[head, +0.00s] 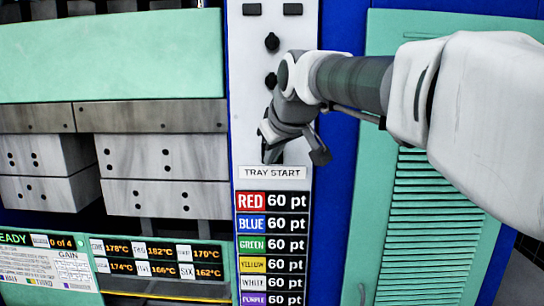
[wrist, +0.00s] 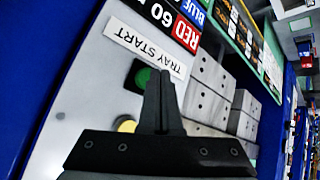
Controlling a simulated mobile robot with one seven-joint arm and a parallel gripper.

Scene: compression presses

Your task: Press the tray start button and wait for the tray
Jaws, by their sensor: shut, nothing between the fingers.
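The "TRAY START" label (head: 272,172) is on the white control panel (head: 240,120), directly below my gripper (head: 270,154) in the head view. In the wrist view the label (wrist: 148,47) sits beside a dark square mount with a green button (wrist: 141,77). My gripper's fingers (wrist: 160,78) are shut together and empty, and they overlap the edge of that mount. In the head view my gripper hides the button. I cannot tell whether the fingertips touch it.
A yellow round control (wrist: 127,125) is partly behind my gripper. Black knobs (head: 272,42) are higher on the panel. Grey press blocks (head: 165,158) stand to the left, with a readout board (head: 160,262) below. A green louvred door (head: 440,220) is at right.

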